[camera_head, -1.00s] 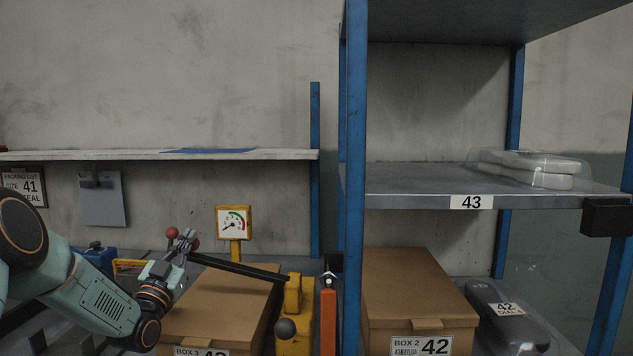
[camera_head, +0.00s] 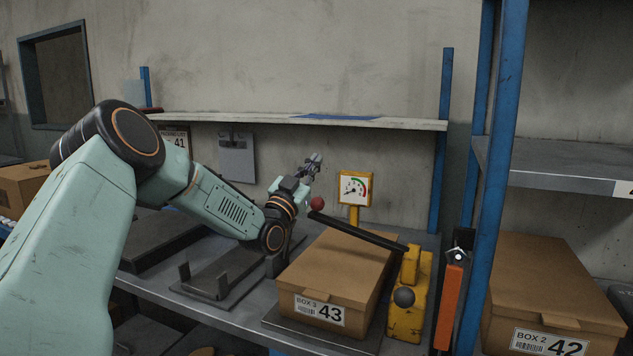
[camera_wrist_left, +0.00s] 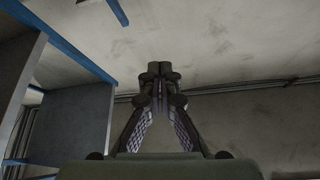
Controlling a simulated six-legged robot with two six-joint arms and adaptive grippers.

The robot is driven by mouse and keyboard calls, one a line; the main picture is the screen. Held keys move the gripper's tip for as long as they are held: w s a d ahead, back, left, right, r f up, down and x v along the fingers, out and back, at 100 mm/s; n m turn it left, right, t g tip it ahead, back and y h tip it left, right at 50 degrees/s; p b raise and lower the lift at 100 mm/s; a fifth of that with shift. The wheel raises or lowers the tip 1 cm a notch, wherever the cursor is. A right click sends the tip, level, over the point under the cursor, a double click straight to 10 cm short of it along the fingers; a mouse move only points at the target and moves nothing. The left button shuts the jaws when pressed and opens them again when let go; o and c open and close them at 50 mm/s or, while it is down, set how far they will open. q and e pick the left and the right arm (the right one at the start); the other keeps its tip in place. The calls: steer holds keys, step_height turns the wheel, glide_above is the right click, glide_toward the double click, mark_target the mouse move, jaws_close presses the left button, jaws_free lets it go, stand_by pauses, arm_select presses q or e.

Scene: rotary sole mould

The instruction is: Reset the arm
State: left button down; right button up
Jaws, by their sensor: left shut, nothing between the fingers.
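My left arm reaches in from the left in the head view. Its gripper (camera_head: 314,163) points up and away, above the bench, near the red ball end (camera_head: 317,203) of a black lever (camera_head: 360,231). The gripper looks apart from the ball. In the left wrist view the gripper (camera_wrist_left: 160,70) has its fingertips together, with nothing between them, against the bare wall. My right gripper is not in view.
The lever joins a yellow stand (camera_head: 408,310). A cardboard box marked 43 (camera_head: 335,267) sits under the lever. A yellow gauge (camera_head: 355,188) stands behind. A shelf board (camera_head: 400,123) runs along the wall. A blue rack post (camera_head: 499,150) and box 2 (camera_head: 548,290) are at right.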

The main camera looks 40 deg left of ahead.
arm_select(q)
steer(key=shift+r, duration=0.6)
steer(key=shift+f, duration=0.1)
